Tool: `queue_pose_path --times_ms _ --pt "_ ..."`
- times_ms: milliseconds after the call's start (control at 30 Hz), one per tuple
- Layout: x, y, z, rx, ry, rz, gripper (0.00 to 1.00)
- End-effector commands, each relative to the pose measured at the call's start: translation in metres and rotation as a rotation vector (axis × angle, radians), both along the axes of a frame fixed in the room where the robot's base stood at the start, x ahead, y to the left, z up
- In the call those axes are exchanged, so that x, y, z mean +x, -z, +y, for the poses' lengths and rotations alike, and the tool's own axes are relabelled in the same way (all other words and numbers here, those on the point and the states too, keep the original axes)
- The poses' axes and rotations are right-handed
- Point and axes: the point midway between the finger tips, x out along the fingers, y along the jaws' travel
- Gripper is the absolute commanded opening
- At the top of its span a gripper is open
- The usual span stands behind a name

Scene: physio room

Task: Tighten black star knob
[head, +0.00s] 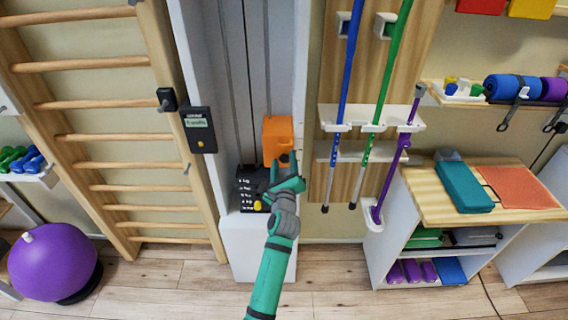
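An orange block-shaped housing (278,134) sits on the white column, against the vertical rails. My green gripper (284,164) is raised in front of its lower part, with its dark fingertips overlapping the housing's lower edge. A small dark shape shows between and beside the fingertips. I cannot tell whether it is the black star knob or part of the fingers. The gap between the fingers is too small to judge, and so is any contact. My gripper and wrist hide the area just below the housing.
A black weight stack with white marks and a yellow pin (257,205) stands left of my gripper. A black display box (198,130) is on the column's left side. Coloured poles (385,75) hang at right. A purple ball (53,262) lies at lower left. The floor in front is clear.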

Motion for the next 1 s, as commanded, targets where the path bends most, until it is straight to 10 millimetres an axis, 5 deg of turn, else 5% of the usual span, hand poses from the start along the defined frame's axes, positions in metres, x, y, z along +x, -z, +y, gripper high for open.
queue_pose_path --times_ms 367,1000 --pt "-0.005 0.002 -0.006 -0.003 0.007 0.003 0.47" --pt "-0.096 0.003 0.004 -0.004 -0.006 0.003 0.47"
